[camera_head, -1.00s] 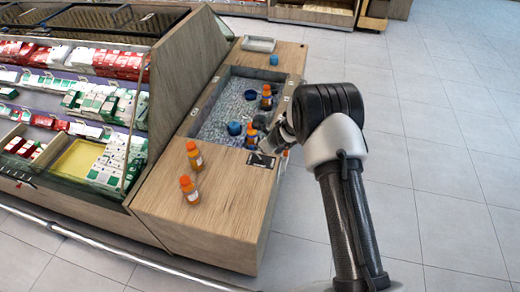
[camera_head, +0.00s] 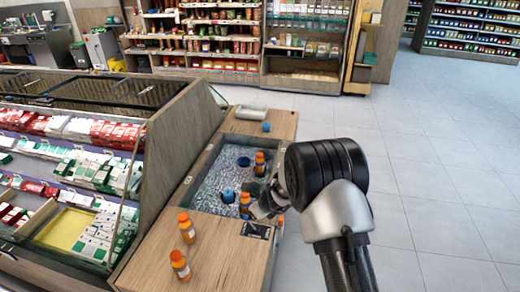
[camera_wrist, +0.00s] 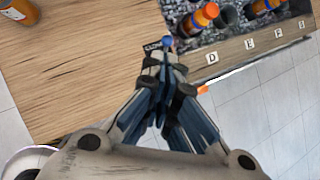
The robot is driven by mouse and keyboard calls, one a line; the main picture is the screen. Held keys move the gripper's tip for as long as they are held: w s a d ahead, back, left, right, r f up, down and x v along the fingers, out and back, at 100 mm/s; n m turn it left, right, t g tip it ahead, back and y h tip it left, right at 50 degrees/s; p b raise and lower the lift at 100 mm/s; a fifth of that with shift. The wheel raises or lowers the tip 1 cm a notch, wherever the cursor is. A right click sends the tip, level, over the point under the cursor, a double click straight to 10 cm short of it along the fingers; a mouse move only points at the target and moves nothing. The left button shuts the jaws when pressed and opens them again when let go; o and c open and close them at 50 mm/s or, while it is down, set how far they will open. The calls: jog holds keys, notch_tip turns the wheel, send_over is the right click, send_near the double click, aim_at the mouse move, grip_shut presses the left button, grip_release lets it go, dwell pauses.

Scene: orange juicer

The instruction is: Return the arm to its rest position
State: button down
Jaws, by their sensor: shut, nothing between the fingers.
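My arm reaches in from the right in the head view. My gripper (camera_head: 262,209) is over the near right corner of the ice basin (camera_head: 208,172), partly hidden by my arm. In the wrist view, the fingers of my gripper (camera_wrist: 166,62) are together and empty, over the wooden counter (camera_wrist: 90,60) beside the basin's labelled rim. An orange-capped bottle (camera_head: 245,204) stands in the basin close to my gripper; it also shows in the wrist view (camera_wrist: 200,20). Another orange bottle (camera_head: 260,163) stands farther back in the basin.
Two orange bottles, one nearer (camera_head: 180,265) and one farther (camera_head: 187,228), stand on the counter left of my gripper. A glass-fronted display case (camera_head: 75,175) borders the counter on the left. The tiled floor (camera_head: 430,200) on the right is clear. Stocked shelves (camera_head: 215,35) stand behind.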

jog(key=s+r+n+y+b, duration=0.1)
jog(key=s+r+n, duration=0.1)
jog(key=r+n, duration=0.35)
jog(key=s+r+n, duration=0.2)
jog(key=r, duration=0.7)
jog(key=s+d+r+n+b, duration=0.1)
jog(key=s+d+r+n, duration=0.15)
jog(key=s+r, duration=0.25)
jog(key=s+d+r+n+b, duration=0.1)
jog(key=s+r+n, duration=0.3)
jog(key=s+r, duration=0.1)
jog(key=s+d+n+h, duration=0.1)
jog(key=s+d+n, duration=0.3)
jog(key=s, duration=0.4)
jog(key=s+d+n+h+b, duration=0.1)
jog(key=s+d+n, duration=0.3)
jog(key=s, duration=0.5)
jog(key=s+d+n+h+b, duration=0.1)
jog(key=s+d+n, duration=0.3)
jog(key=s, duration=0.5)
jog(key=d+h, duration=0.1)
jog(key=d, duration=0.1)
jog(key=shift+s+d+r+g+h, duration=0.15)
jog(key=shift+d+r+g+h, duration=0.2)
jog(key=shift+d+g+h, duration=0.05)
